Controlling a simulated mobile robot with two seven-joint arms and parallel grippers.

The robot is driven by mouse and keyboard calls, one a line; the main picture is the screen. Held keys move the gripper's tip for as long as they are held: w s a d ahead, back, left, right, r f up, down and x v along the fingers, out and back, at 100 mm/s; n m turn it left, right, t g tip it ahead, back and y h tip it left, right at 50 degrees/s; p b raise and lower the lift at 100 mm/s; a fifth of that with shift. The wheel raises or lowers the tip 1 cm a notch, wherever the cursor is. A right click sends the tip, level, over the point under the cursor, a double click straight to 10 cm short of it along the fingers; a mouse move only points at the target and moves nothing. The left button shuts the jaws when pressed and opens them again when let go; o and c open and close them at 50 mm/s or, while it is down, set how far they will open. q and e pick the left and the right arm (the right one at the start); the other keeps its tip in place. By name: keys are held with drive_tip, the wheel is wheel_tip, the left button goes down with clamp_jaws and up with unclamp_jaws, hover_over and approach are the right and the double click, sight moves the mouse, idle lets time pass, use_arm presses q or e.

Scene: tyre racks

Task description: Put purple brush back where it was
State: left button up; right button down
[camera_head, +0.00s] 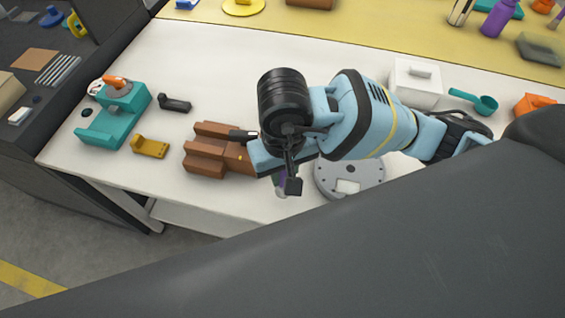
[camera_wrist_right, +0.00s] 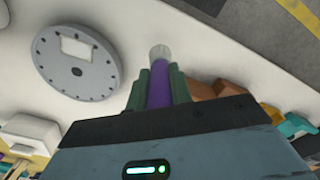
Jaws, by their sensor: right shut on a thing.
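The purple brush (camera_wrist_right: 158,82) is held between the green fingers of my right gripper (camera_wrist_right: 157,88) in the right wrist view. Its pale round tip (camera_wrist_right: 160,52) points away from the wrist. In the head view my right gripper (camera_head: 284,180) is over the front part of the white table, between the brown stepped block and the grey disc. My arm hides most of the brush there; only a small purple bit (camera_head: 282,181) shows. I cannot tell whether the brush touches the table. My left gripper is out of view.
The brown stepped block (camera_head: 205,155) is just left of my gripper, the grey round disc (camera_head: 335,180) just right. A teal fixture (camera_head: 118,118), yellow bracket (camera_head: 150,147) and black handle (camera_head: 175,103) stand at left. A white box (camera_head: 415,85) and teal scoop (camera_head: 480,102) are at right.

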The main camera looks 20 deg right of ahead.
drive_tip(key=shift+w+d+f, duration=0.1)
drive_tip(key=shift+w+d, duration=0.1)
drive_tip(key=shift+w, duration=0.6)
drive_tip(key=shift+w+d+f, duration=0.1)
drive_tip(key=shift+w+d, duration=0.1)
drive_tip(key=shift+w, duration=0.55)
drive_tip(key=shift+w+d+f, duration=0.1)
drive_tip(key=shift+w+f, duration=0.05)
drive_tip(key=shift+f, duration=0.45)
drive_tip(key=shift+w+f, duration=0.15)
drive_tip(key=shift+f, duration=1)
drive_tip(key=shift+f, duration=0.15)
drive_tip(key=c, duration=1.3)
unclamp_jaws()
drive_tip(key=shift+o, duration=0.2)
